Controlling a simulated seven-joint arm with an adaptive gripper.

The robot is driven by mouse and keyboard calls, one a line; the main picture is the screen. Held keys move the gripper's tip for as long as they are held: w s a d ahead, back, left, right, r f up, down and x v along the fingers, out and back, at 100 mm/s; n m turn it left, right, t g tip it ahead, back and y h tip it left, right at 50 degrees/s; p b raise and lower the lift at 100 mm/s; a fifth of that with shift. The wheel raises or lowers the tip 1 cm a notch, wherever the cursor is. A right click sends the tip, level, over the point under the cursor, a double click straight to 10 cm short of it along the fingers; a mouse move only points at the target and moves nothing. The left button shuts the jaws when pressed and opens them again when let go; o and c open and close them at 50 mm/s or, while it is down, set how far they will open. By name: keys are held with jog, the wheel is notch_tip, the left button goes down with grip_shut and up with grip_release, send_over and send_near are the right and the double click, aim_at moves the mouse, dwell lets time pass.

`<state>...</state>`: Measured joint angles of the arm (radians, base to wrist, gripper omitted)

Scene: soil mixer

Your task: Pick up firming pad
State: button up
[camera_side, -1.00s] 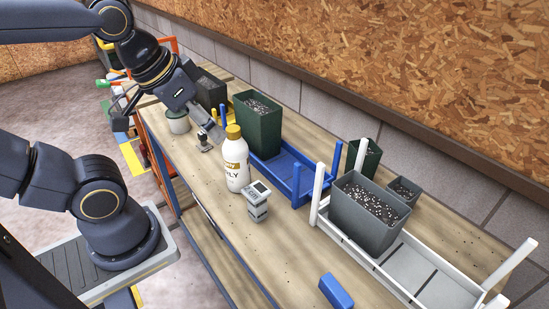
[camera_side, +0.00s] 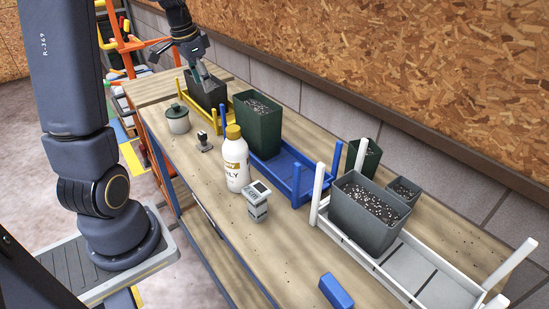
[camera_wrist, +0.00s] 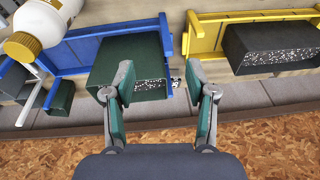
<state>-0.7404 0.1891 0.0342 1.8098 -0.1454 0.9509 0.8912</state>
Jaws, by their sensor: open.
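The firming pad looks to be the small dark-handled, stamp-like tool (camera_side: 204,142) standing on the workbench in the side view, between the lidded pot and the white bottle. I cannot make it out in the wrist view. My gripper (camera_side: 204,72) is at the far end of the bench, by the dark grey pot and well beyond the tool. In the wrist view, my gripper (camera_wrist: 160,82) has its green-padded fingers spread with nothing held between them.
A dark grey pot (camera_side: 209,95) sits in a yellow tray (camera_wrist: 213,40). A green pot (camera_side: 257,125) stands in a blue tray (camera_side: 299,182). A white bottle (camera_side: 236,163), grey device (camera_side: 257,203), lidded pot (camera_side: 178,122) and blue block (camera_side: 335,291) stand on the bench.

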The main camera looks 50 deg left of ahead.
jog(key=n+g, duration=0.1)
jog(key=n, duration=0.1)
send_near(201, 133)
jog(key=f, duration=0.5)
jog(key=shift+w+a+f, duration=0.25)
jog(key=shift+w+a, duration=0.05)
jog(key=shift+w, duration=0.05)
jog(key=shift+w+f, duration=0.15)
jog(key=shift+f, duration=0.85)
jog(key=shift+w+f, duration=0.2)
jog(key=shift+f, duration=0.8)
jog(key=shift+w+f, duration=0.15)
jog(key=shift+f, duration=0.85)
grip_shut()
